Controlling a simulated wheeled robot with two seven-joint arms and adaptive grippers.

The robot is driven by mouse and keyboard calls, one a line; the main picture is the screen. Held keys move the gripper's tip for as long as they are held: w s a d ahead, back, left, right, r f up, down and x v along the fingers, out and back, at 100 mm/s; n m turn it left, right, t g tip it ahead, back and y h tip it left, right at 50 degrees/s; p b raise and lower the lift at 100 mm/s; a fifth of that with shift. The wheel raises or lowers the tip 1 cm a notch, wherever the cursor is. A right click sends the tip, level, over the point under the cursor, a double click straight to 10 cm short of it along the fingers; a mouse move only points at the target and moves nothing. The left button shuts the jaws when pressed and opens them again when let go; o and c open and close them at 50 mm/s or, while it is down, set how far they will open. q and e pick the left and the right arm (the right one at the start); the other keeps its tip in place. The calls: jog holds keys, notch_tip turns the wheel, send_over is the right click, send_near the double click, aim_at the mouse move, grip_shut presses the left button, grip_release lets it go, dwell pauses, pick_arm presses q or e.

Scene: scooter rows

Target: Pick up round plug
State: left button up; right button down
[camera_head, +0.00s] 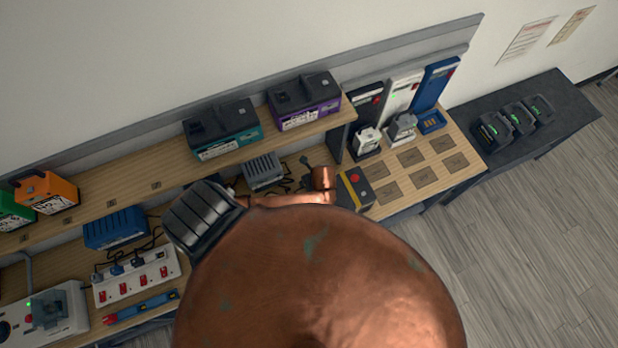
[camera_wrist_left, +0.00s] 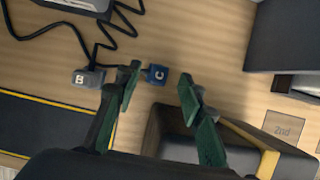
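In the left wrist view, a small blue plug marked C (camera_wrist_left: 157,74) lies on the wooden surface. A grey plug marked B (camera_wrist_left: 88,77) lies to its left, with a black cord running from it. I cannot tell from their shapes which is the round plug. My left gripper (camera_wrist_left: 158,82) is open, with green-padded fingers apart and plug C showing between the tips. I cannot tell whether the fingers are down at its height. In the head view, my copper-coloured arm hides the gripper and much of the bench. My right gripper is not in view.
A black box with a yellow stripe (camera_wrist_left: 182,130) sits close by the right finger. A dark mat (camera_wrist_left: 40,130) lies lower left. In the head view, a white power strip (camera_head: 138,274), a blue adapter (camera_head: 115,228) and a grey adapter (camera_head: 262,171) stand on the bench.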

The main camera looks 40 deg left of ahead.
pick_arm(q)
jog(key=shift+x, duration=1.95)
jog(key=shift+c, duration=0.4)
grip_shut()
